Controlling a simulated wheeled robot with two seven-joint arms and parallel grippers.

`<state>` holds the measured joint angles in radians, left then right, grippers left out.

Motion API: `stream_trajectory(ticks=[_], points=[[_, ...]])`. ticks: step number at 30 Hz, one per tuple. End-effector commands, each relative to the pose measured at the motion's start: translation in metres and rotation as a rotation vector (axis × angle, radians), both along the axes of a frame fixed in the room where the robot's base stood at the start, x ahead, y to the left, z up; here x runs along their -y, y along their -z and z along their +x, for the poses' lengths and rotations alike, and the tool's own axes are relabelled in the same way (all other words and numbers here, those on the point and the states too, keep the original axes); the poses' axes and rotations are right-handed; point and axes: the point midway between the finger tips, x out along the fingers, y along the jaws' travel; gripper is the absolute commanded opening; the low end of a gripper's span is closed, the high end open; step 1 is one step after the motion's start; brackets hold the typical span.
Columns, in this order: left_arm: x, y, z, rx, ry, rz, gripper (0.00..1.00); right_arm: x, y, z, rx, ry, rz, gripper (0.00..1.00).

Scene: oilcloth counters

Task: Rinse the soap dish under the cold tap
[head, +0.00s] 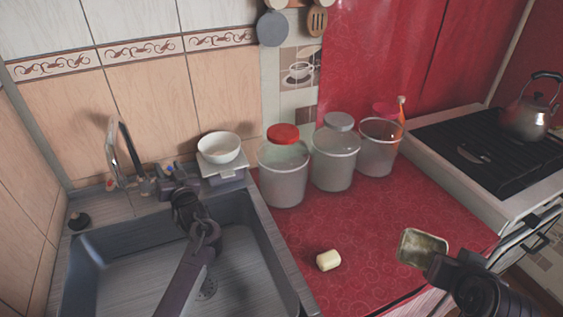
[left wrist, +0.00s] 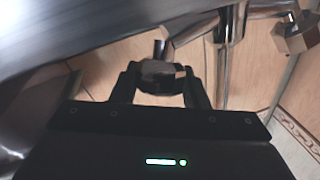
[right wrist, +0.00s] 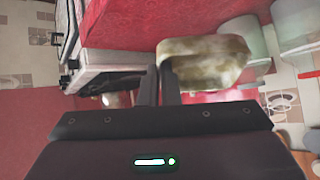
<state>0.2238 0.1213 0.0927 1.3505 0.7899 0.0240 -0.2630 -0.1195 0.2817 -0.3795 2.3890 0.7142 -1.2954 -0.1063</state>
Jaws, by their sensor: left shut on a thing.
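The soap dish (head: 423,246) is a shallow rectangular tray with yellowish-brown grime. My right gripper (head: 436,263) is shut on its edge and holds it tilted above the red counter's right front. In the right wrist view the dish (right wrist: 208,58) extends to the right from the fingers. The tap (head: 124,150) stands at the sink's back left, its tall spout over the basin. My left gripper (head: 174,182) is at the tap's handles, shut on a metal tap knob (left wrist: 162,74), which shows between its fingers in the left wrist view. The fingers hide this knob in the head view.
The grey sink (head: 275,262) is at the left. A soap bar (head: 328,260) lies on the red counter (head: 365,255). A white bowl (head: 219,147) sits on a scale behind the sink. Several canisters (head: 284,180) line the counter's back; a stove (head: 490,165) with a kettle (head: 530,118) is at the right.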

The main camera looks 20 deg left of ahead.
Motion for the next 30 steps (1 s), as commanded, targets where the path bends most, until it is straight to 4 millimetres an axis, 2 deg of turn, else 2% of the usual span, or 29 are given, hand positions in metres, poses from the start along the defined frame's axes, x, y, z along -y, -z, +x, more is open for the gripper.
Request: stream_trajectory(ticks=[1, 10, 11, 15, 25, 30], points=[[0.002, 0.002, 0.001, 0.007, -0.008, -0.002, 0.18, 0.000, 0.004, 0.000, 0.001, 0.000, 0.000, 0.00], [0.002, 0.000, 0.001, 0.009, -0.015, 0.000, 0.18, 0.000, 0.003, 0.000, 0.001, 0.000, 0.000, 0.00], [0.002, 0.000, 0.001, 0.009, -0.014, -0.001, 0.42, 0.000, 0.003, 0.000, 0.000, 0.000, 0.000, 0.00], [0.002, 0.000, 0.001, 0.009, -0.014, -0.001, 0.60, 0.000, 0.003, 0.000, 0.000, 0.000, 0.000, 0.00], [0.003, -0.001, -0.001, 0.008, -0.015, 0.000, 0.62, 0.000, 0.000, 0.000, 0.001, 0.000, 0.000, 0.00], [0.021, -0.001, -0.013, 0.006, -0.013, -0.003, 0.62, 0.000, -0.015, 0.000, 0.001, 0.000, 0.000, 0.00]])
